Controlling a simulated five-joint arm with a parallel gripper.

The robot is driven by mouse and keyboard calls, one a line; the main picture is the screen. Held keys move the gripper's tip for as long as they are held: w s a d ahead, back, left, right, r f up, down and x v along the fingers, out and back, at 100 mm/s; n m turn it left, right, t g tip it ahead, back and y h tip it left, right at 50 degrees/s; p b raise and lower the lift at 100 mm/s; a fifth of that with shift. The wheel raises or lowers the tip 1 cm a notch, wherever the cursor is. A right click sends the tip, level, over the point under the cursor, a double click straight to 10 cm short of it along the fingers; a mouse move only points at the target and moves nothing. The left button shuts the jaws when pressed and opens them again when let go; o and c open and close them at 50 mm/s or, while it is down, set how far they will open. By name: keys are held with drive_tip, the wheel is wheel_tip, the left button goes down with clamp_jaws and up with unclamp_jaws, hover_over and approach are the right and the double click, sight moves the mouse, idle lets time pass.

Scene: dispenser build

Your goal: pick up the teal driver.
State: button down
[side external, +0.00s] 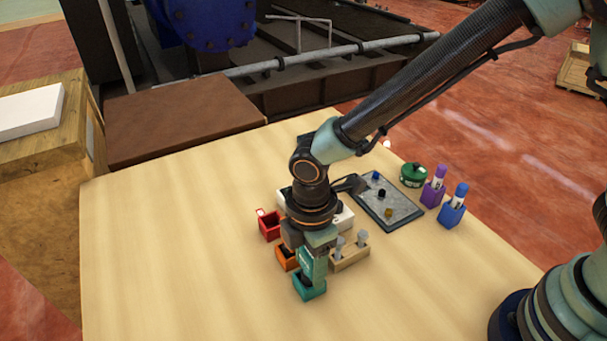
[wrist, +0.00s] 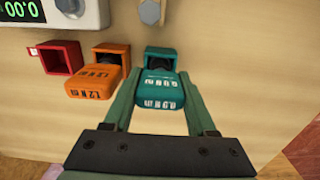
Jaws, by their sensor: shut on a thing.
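The teal driver (wrist: 160,92), with a white printed label, is between the two fingers of my gripper (wrist: 155,98) in the wrist view. My gripper is shut on it. Its teal holder (wrist: 171,51) is right beside its far end; a dark opening shows there. I cannot tell how much of the driver is inside the holder. In the side view, my gripper (side external: 313,262) points down over the teal holder (side external: 310,291), close to the table top, and partly hides the driver.
An orange driver (wrist: 94,82) sits by its orange holder (wrist: 113,53), close on the left. A red holder (wrist: 62,56) looks empty. A wooden rack (side external: 352,257), grey tray (side external: 390,209), green jar (side external: 413,177), purple holder (side external: 432,196) and blue holder (side external: 451,214) stand nearby. The left table is clear.

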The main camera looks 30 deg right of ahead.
wheel_tip(320, 180, up, 20)
drive_tip(key=shift+f, duration=0.25)
drive_tip(key=c, duration=0.8)
unclamp_jaws()
clamp_jaws()
drive_tip(key=shift+w+d+f, duration=1.2)
drive_tip(key=shift+w+f, duration=0.55)
drive_tip(key=shift+f, duration=0.6)
drive_tip(key=shift+w+d+f, duration=1.25)
drive_tip(key=shift+w+f, duration=0.5)
drive_tip(key=shift+f, duration=0.6)
drive_tip(key=shift+w+d+f, duration=1.2)
drive_tip(key=shift+w+f, duration=0.55)
drive_tip(key=shift+f, duration=0.6)
